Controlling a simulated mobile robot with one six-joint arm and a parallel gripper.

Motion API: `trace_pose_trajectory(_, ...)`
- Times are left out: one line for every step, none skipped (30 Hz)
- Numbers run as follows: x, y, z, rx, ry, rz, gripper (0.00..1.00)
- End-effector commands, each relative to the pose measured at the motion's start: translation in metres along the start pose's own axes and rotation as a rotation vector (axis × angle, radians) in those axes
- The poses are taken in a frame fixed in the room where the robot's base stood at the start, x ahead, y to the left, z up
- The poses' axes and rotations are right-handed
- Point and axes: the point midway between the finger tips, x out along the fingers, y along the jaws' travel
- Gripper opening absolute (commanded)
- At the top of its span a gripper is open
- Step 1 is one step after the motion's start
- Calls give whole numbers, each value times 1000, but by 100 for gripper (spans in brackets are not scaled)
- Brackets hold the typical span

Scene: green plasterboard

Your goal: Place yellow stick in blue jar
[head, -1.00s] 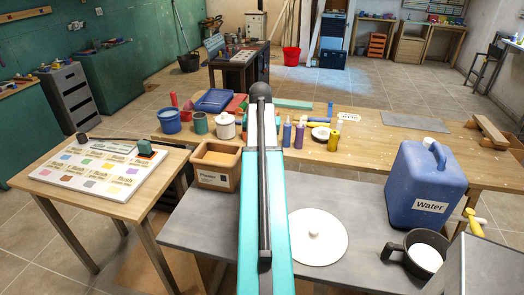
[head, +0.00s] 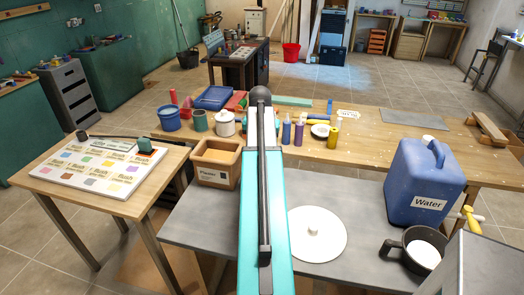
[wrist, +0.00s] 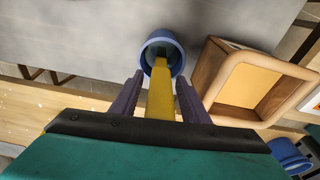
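The yellow stick (wrist: 160,95) shows in the wrist view, between the two purple fingers of my gripper (wrist: 160,78). Its far end is inside the mouth of the blue jar (wrist: 149,54). A gap shows on each side of the stick, so the fingers look open and apart from it. The fingertips are close to the jar's rim. The jar stands on a grey tabletop. In the head view my arm hides the jar, the stick and the fingers. Whether the stick touches the jar's bottom cannot be told.
A wooden plaster box (head: 217,163) stands close beside the jar; it also shows in the wrist view (wrist: 215,75). On the grey table (head: 350,190) are a white round lid (head: 330,240), a blue water can (head: 408,180) and a dark pot (head: 405,250). Another blue container (head: 168,119) stands behind.

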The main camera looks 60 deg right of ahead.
Motion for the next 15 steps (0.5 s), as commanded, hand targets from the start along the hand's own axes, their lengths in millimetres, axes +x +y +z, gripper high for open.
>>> trace_pose_trajectory(0,0,0,0,0,0,42)
trace_pose_trajectory(0,0,0,0,0,0,42)
trace_pose_trajectory(0,0,0,0,0,0,42)
trace_pose_trajectory(0,0,0,0,0,0,42)
trace_pose_trajectory(0,0,0,0,0,0,42)
trace_pose_trajectory(0,0,0,0,0,0,42)
trace_pose_trajectory(0,0,0,-1,0,0,42)
trace_pose_trajectory(0,0,0,-1,0,0,42)
trace_pose_trajectory(0,0,0,-1,0,0,42)
trace_pose_trajectory(0,0,0,-1,0,0,42)
trace_pose_trajectory(0,0,0,-1,0,0,42)
trace_pose_trajectory(0,-1,0,-1,0,0,42)
trace_pose_trajectory(0,-1,0,-1,0,0,42)
trace_pose_trajectory(0,-1,0,-1,0,0,42)
trace_pose_trajectory(0,-1,0,-1,0,0,42)
